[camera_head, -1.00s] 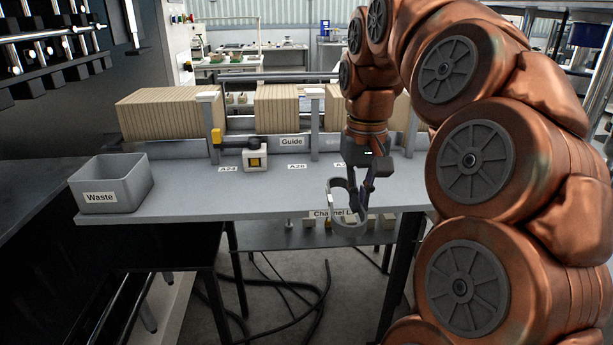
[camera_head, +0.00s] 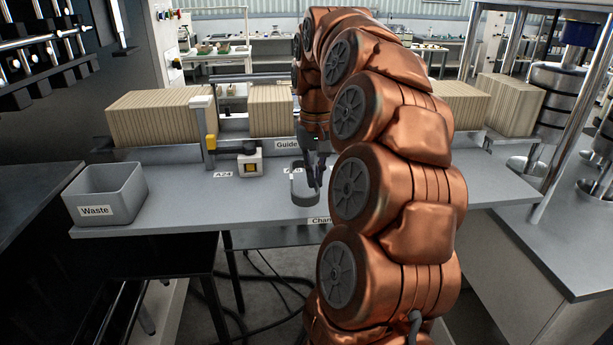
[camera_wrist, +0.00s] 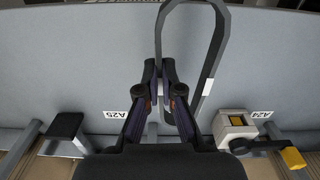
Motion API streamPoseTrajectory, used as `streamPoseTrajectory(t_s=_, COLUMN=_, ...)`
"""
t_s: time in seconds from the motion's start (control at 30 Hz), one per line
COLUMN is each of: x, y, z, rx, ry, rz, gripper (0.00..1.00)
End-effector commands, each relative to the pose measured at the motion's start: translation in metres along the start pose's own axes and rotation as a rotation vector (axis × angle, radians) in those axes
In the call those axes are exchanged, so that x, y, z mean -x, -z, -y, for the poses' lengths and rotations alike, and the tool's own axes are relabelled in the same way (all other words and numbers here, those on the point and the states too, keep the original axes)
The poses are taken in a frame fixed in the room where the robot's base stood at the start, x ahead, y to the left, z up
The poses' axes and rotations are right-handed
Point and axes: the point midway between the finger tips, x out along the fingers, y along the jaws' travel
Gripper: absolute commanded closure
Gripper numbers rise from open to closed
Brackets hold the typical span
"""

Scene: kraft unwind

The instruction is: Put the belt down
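My gripper (camera_head: 318,180) is at the belt's right side in the head view. In the wrist view my gripper (camera_wrist: 158,66) has its fingertips closed together on the belt's left strand. I cannot tell whether the belt's lower edge touches the table.
The grey table (camera_head: 200,213) has clear room left of the belt. A grey bin marked Waste (camera_head: 130,195) stands at its left end. A small block with a yellow square (camera_head: 250,163) and a post with a yellow part (camera_head: 210,140) stand behind. Stacked kraft packs (camera_head: 160,118) line the back.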

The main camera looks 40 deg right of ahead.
Motion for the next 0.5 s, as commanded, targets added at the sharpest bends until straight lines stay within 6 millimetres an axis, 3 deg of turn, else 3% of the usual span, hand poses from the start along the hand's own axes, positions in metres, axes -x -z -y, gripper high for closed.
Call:
streamPoseTrajectory(t_s=0.2, x=-0.001, y=0.028, z=0.008, rx=-0.001, ry=-0.001, rz=-0.001, gripper=1.0)
streamPoseTrajectory(t_s=0.5, x=-0.004, y=0.039, z=0.012, rx=0.0, ry=0.0, rz=0.0, gripper=1.0)
